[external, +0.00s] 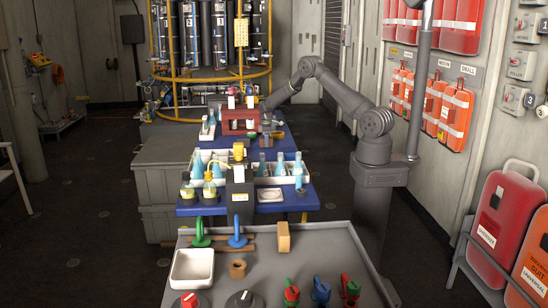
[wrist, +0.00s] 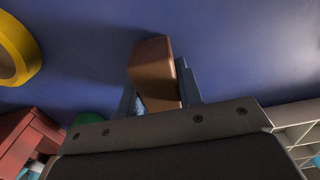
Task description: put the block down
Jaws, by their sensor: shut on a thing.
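My gripper (wrist: 158,92) is shut on a brown block (wrist: 152,62), which sits between its two blue-grey fingers in the wrist view. The block is tilted in that picture, with a blue surface behind it. I cannot tell whether the block touches that surface. In the external view my gripper (external: 267,121) is at the far blue-topped table (external: 287,145), just right of a red box (external: 238,122). The held block is too small to make out there. A separate tan block (external: 283,237) stands upright on the near grey table.
A yellow round thing (wrist: 14,50) and the red box (wrist: 27,140) are left of my gripper in the wrist view. A white rack (wrist: 299,128) is at right. Several flasks and a white dish (external: 269,195) stand on the nearer blue surface.

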